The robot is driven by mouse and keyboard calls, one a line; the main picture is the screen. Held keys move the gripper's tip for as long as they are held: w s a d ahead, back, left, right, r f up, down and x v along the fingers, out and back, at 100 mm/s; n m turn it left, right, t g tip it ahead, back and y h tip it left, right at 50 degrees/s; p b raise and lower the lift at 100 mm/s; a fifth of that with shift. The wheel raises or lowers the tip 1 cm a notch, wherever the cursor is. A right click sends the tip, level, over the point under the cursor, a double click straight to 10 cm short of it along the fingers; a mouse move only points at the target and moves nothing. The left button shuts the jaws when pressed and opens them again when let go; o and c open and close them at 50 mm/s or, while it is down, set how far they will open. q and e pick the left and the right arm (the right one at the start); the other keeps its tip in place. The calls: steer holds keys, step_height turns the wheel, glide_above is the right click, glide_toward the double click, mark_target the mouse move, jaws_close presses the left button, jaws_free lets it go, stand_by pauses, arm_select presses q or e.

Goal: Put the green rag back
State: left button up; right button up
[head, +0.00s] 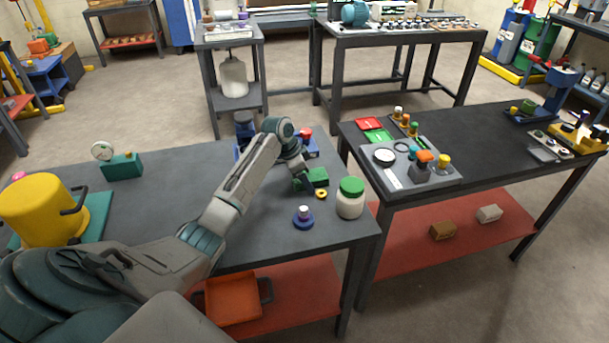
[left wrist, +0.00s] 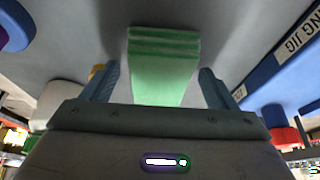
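The green rag (head: 314,178) looks like a folded block on the left grey table, near its back right part. In the left wrist view the rag (left wrist: 163,60) lies between the fingers of my left gripper (left wrist: 160,72), with a gap on each side. My left gripper (head: 304,177) is open and low at the rag, partly hidden by its own arm in the head view. A flat green patch (head: 378,136) lies beside a red patch (head: 368,123) on the right table. My right gripper is not in view.
A white jar with a green lid (head: 350,198), a yellow ring (head: 321,194) and a blue-based part (head: 303,217) stand close to the rag. A gap separates the two tables.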

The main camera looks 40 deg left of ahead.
arm_select(q)
steer(key=b+v, duration=0.2)
steer(key=v, duration=1)
steer(key=shift+r, duration=0.1)
